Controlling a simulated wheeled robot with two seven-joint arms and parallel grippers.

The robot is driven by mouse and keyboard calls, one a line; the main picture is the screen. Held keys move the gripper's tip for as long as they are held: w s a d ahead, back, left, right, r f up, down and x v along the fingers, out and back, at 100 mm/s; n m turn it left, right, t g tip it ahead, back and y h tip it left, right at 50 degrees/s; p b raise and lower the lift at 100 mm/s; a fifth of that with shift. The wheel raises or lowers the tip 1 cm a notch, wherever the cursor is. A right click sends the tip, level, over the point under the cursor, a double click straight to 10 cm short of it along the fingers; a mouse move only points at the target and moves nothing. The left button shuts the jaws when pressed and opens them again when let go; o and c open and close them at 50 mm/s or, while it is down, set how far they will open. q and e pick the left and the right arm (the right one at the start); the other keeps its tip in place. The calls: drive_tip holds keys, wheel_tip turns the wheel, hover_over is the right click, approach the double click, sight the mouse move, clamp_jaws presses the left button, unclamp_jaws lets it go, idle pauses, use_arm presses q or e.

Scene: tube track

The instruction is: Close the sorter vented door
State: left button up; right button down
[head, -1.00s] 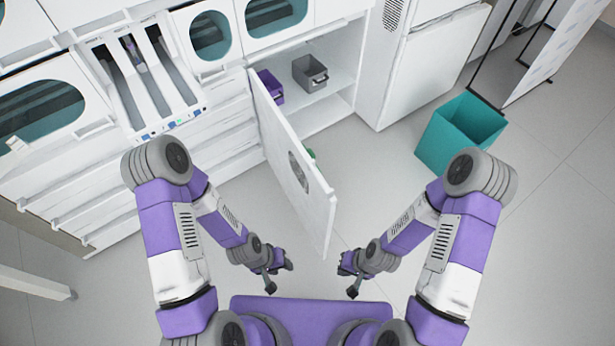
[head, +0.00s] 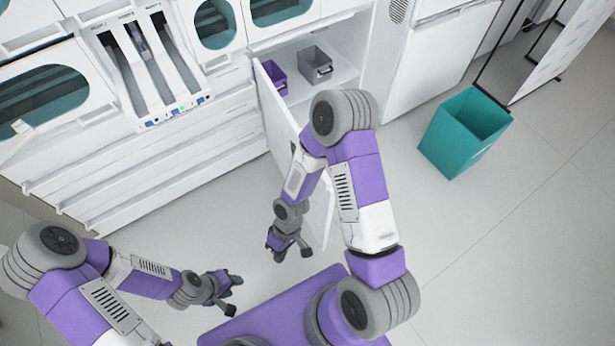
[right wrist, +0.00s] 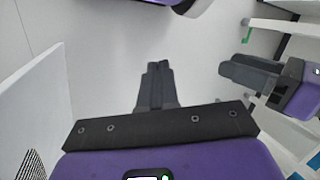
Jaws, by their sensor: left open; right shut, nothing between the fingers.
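The white vented door (head: 275,112) stands open from the lower cabinet in the head view. My right arm hides much of it, including most of its vent. My right gripper (head: 285,250) is shut and empty, on the left side of the door near its free end. In the right wrist view the shut fingers (right wrist: 155,85) point away with nothing between them. A white panel with dark mesh, apparently the door (right wrist: 35,105), stands at the left edge, apart from the fingers. My left gripper (head: 225,290) is open and empty, lower left of the right one.
Inside the open cabinet (head: 335,85) are a purple bin (head: 275,75) and a grey bin (head: 315,65). A teal bin (head: 465,130) stands on the floor at right. White drawers (head: 180,150) line the left. Floor between drawers and grippers is clear.

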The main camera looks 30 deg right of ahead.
drive_tip(key=w+d+r+n+t+h, duration=0.1)
drive_tip(key=w+d+r+n+h, duration=0.3)
drive_tip(key=w+r+n+h, duration=0.45)
drive_tip(key=w+d+r+n+t+h, duration=0.1)
drive_tip(key=w+d+r+n+h, duration=0.35)
drive_tip(key=r, duration=0.65)
drive_tip(key=b+x, duration=0.4)
drive_tip(key=x, duration=0.8)
drive_tip(key=shift+s+d+y, duration=0.25)
drive_tip(key=shift+d+y, duration=0.15)
drive_tip(key=shift+d, duration=0.2)
drive_tip(key=shift+d, duration=0.1)
